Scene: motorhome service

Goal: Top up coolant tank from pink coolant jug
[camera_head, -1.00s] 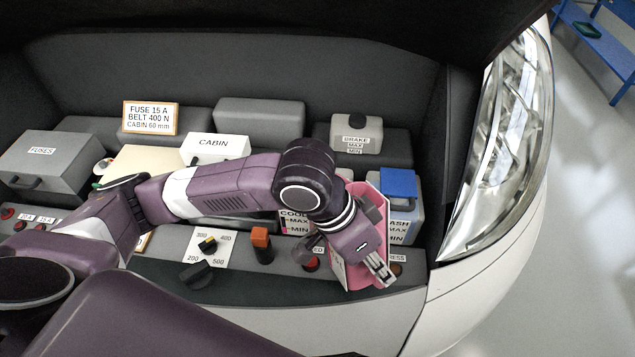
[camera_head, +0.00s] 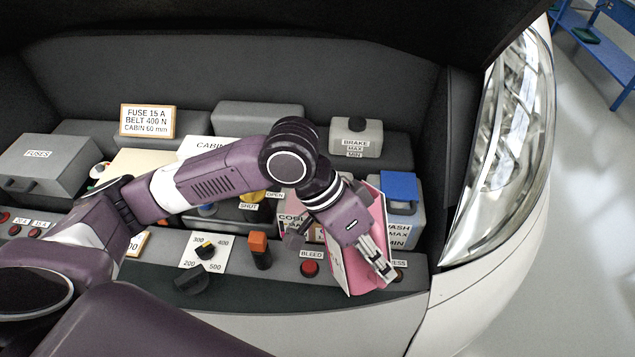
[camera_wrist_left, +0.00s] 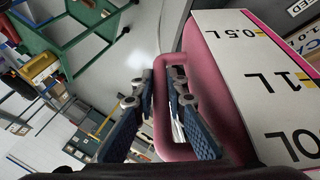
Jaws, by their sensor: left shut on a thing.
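The pink coolant jug (camera_head: 379,214) is at the right of the engine bay in the head view, partly behind my left wrist. My left gripper (camera_head: 380,266) is shut on its handle. In the left wrist view the pink handle (camera_wrist_left: 162,140) passes between the fingers (camera_wrist_left: 160,103), and the white scale on the jug reads 0.5L and 1L. The jug's mouth is hidden, and I cannot tell whether liquid is flowing. The coolant tank (camera_head: 291,204), with a partly visible "COOL" label, stands just left of the jug. My wrist and the jug cover much of it.
The washer tank (camera_head: 403,221) with a blue lid (camera_head: 400,186) is close to the jug's right. The brake reservoir (camera_head: 356,138) stands behind. An orange-topped lever (camera_head: 259,250), a dial (camera_head: 205,250) and a red bleed button (camera_head: 310,268) line the front panel. The headlight (camera_head: 503,125) borders the right.

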